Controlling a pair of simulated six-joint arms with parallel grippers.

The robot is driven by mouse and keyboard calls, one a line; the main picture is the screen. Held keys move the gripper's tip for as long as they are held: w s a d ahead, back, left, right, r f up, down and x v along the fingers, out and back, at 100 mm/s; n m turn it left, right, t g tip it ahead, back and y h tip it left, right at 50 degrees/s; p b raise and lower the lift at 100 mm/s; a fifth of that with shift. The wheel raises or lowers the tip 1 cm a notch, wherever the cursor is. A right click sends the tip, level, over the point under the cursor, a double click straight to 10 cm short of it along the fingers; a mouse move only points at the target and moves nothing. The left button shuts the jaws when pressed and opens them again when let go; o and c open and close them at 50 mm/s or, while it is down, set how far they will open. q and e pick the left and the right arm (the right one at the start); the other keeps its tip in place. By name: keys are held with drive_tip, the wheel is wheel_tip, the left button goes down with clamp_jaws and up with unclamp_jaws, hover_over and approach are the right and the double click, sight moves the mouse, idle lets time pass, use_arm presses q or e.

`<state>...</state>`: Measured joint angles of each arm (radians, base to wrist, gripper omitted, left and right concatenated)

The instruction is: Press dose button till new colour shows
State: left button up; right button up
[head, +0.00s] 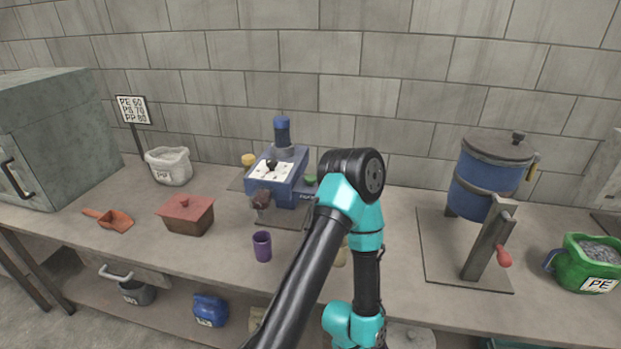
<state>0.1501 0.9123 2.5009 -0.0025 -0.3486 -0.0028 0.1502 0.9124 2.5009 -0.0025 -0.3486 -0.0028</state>
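A blue machine (293,190) stands at the back middle of the bench, with a blue cylinder (282,131) on top. Its sloped white panel (288,172) carries a dark knob or lever (271,165). A green round part (310,180) sits at its right side and a yellow one (248,160) at its left. I cannot tell which part is the dose button. A brown part (262,200) juts from its front. A purple cup (262,246) stands in front of the machine. One black and teal arm of mine rises in front, close to the machine's right side. Neither gripper shows.
Right are a blue drum (487,175), a red-handled lever (490,245) and a green container (585,263). Bare bench lies around the purple cup.

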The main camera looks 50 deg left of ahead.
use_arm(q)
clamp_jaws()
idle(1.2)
